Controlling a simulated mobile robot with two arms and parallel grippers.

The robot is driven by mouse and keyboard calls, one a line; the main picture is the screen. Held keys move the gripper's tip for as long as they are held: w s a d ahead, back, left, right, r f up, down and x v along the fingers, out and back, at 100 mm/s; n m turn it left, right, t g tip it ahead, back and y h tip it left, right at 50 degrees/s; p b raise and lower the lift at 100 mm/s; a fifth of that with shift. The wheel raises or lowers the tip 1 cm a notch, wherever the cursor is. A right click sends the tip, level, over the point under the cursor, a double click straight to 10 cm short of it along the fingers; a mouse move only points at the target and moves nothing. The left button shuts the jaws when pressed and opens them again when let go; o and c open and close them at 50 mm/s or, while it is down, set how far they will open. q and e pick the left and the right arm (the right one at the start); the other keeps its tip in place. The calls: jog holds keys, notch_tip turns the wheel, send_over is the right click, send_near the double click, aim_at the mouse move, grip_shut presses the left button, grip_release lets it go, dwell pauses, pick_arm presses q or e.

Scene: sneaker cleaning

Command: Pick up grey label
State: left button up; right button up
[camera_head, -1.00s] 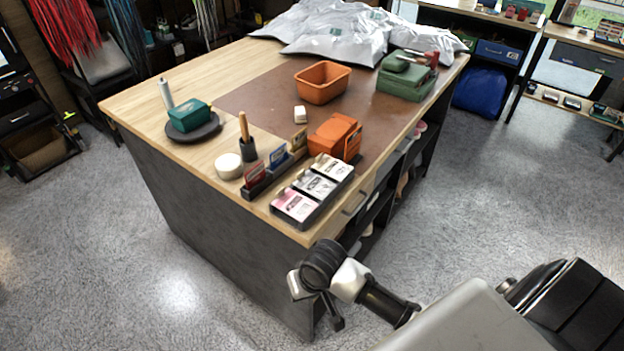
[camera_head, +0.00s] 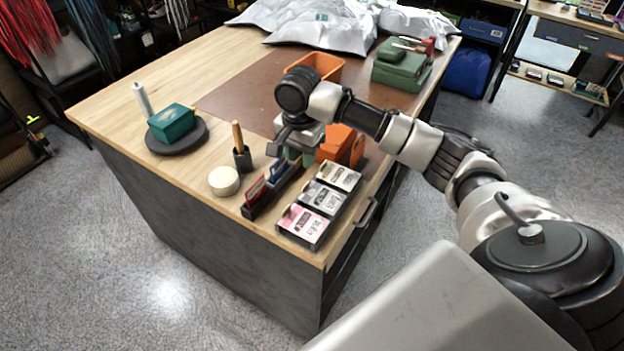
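A black tray (camera_head: 290,236) at the table's front corner holds three stacks of labels. The pink label stack (camera_head: 303,223) is nearest, the grey-looking label stack (camera_head: 322,198) is in the middle, and the cream label stack (camera_head: 339,177) is farthest. My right gripper (camera_head: 292,157) points down over the table, above and behind the card holder, to the left of the cream stack and apart from the tray. Its fingers are small and partly hidden by the wrist, so I cannot tell their opening. My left gripper is out of view.
A card holder (camera_head: 262,203) with red and blue cards stands left of the tray. An orange box (camera_head: 337,143) is behind it, partly covered by my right arm. A white round tub (camera_head: 224,181), a brush in a dark cup (camera_head: 242,158) and a teal box (camera_head: 171,122) stand farther left.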

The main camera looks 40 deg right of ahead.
aim_at(305, 187)
jog(key=f, duration=0.2)
jog(key=s+f, duration=0.1)
jog(key=f, duration=0.1)
jog(key=shift+d+p, duration=0.1)
jog(key=shift+p, duration=0.2)
jog(key=shift+w+f, duration=0.15)
jog(key=shift+f, duration=0.55)
notch_tip(305, 187, down, 4)
jog(key=shift+d+r+p, duration=0.1)
jog(key=shift+r+p, duration=0.1)
jog(key=shift+p, duration=0.55)
jog(key=shift+w+f, duration=0.1)
jog(key=shift+f, duration=0.45)
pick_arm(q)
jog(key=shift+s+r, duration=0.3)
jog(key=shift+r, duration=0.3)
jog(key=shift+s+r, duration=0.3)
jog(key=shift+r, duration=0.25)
pick_arm(e)
grip_shut()
